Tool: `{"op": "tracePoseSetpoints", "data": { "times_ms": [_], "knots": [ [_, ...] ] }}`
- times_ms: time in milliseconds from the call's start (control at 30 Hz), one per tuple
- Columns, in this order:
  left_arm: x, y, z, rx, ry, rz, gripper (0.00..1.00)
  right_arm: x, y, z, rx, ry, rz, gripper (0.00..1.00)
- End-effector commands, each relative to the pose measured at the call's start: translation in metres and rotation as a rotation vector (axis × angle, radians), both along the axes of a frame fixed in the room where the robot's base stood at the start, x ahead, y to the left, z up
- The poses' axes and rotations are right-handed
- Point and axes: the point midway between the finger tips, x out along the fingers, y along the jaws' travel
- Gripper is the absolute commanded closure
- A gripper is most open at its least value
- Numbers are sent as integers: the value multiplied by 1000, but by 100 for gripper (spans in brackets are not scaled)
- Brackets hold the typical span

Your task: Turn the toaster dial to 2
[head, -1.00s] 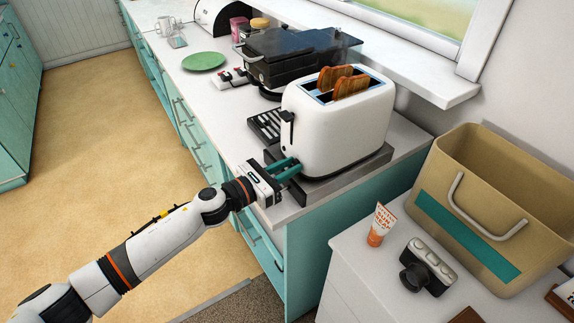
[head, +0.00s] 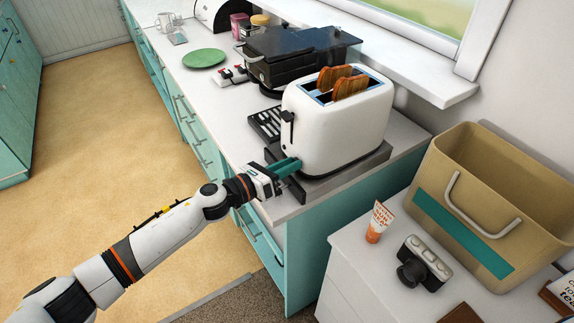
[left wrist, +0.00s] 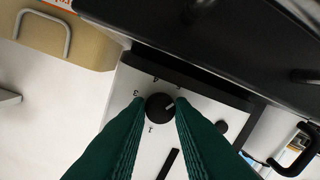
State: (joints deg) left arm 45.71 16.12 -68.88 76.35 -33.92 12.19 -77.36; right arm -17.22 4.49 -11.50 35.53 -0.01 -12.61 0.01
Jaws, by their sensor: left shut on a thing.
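The white toaster (head: 338,128) stands at the counter's near end, with two toast slices (head: 349,86) sticking up from its slots. My left gripper (head: 293,163) is at the toaster's near-left end, its green fingers pointing at it. In the left wrist view, the black dial (left wrist: 159,108) sits on the white toaster panel (left wrist: 151,152), and my left gripper (left wrist: 161,104) is shut on it, one finger on each side. A pale mark on the dial points right and slightly up. Numerals 1, 3 and 4 show around it; a 2 is not visible, the left finger covering part of the scale.
A black grill (head: 300,52) stands behind the toaster, and a green plate (head: 204,60) lies farther back. A beige basket (head: 465,215), a camera (head: 424,264) and an orange-white tube (head: 379,222) are on the white cabinet at right. Open floor (head: 100,130) lies left.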

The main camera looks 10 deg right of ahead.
Motion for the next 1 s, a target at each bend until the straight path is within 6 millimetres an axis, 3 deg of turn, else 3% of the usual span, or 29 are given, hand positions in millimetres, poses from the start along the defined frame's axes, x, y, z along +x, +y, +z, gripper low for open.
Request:
{"op": "tracePoseSetpoints", "data": {
  "times_ms": [133,167,300,667,1000],
  "knots": [
    [1,0,1,-2,-2,2,100,0,0,0,0,0,0,64],
    [1,0,1,-1,-2,3,76,0,0,0,0,0,0,64],
    [1,0,1,-1,-2,2,57,0,-1,0,-1,0,0,64],
    [-2,7,0,0,-2,1,57,0,-2,-1,-2,0,0,64],
    [-29,68,1,2,-2,3,57,1,-3,-12,-4,-1,0,64]
  ]
}}
